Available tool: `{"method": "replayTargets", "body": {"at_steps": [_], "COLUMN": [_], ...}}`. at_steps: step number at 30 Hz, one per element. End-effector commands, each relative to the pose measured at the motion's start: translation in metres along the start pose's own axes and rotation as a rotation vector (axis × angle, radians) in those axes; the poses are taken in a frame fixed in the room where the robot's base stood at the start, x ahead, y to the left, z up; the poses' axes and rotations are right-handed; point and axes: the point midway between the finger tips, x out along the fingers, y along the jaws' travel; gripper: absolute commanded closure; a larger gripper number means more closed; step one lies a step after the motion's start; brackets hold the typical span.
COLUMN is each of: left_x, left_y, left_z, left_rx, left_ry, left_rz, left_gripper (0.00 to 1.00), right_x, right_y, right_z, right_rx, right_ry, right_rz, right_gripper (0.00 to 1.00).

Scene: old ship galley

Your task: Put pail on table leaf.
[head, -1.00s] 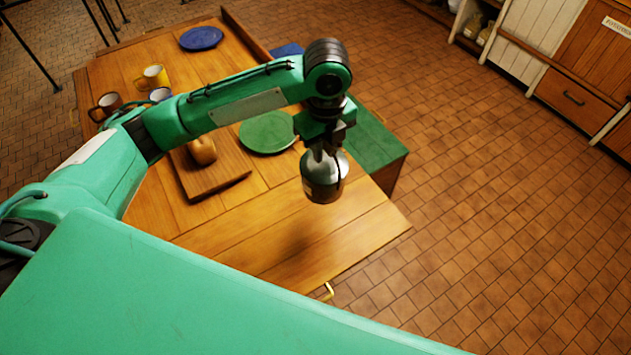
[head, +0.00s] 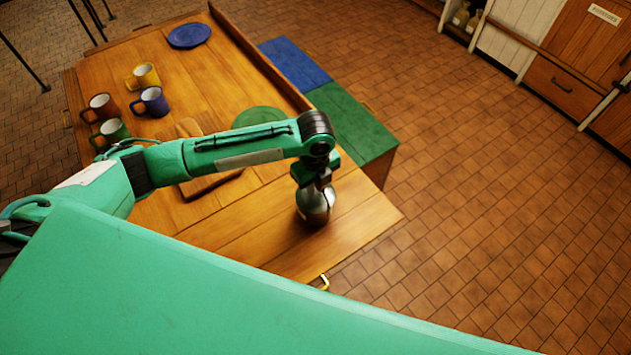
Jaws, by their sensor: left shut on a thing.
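The pail (head: 315,206) is a small dark-and-silver metal vessel, in the head view right of centre. My left gripper (head: 314,184) is shut on it from above. The pail is over the near right end of the wooden table, the table leaf (head: 260,245), close to its surface. I cannot tell whether its base touches the wood. My gripper hides the top of the pail. My right gripper is not in view.
Mugs, yellow (head: 146,75), red (head: 101,107), blue (head: 152,101) and green (head: 113,131), stand at the table's left. A green plate (head: 259,117), partly hidden cutting board (head: 210,185) and blue plate (head: 189,36) lie behind. A green-topped bench (head: 352,128) stands right. The leaf's front is bare.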

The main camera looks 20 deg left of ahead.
Motion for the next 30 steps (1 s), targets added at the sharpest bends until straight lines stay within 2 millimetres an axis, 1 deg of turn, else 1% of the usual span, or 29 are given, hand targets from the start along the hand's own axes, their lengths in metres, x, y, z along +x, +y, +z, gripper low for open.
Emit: {"method": "replayTargets", "body": {"at_steps": [10,11,12,14,23,26,29,30], "left_x": [0.002,0.003,0.003,0.003,0.001,-0.006,-0.021,-0.029], "left_y": [-0.001,0.0,0.0,0.0,-0.001,-0.001,-0.001,-0.001], "left_z": [0.0,0.0,0.0,0.0,0.0,0.001,0.001,0.001], "left_rx": [0.0,0.0,0.0,0.0,0.0,0.0,0.0,0.002], "left_ry": [-0.001,-0.001,-0.001,-0.001,-0.001,0.0,-0.002,-0.002], "left_rz": [-0.003,-0.001,-0.001,-0.001,-0.002,-0.004,-0.006,-0.006], "left_gripper": [1.0,0.78,0.7,0.6,0.6,0.6,0.6,0.6], "right_x": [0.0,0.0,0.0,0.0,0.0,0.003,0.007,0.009], "right_y": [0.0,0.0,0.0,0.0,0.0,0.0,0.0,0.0], "right_z": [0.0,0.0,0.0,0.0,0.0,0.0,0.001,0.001], "right_rx": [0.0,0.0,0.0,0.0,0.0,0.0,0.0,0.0], "right_ry": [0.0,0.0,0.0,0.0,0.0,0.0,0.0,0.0], "right_rz": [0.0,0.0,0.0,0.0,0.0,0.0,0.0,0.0], "right_gripper": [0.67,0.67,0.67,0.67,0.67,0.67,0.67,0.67]}}
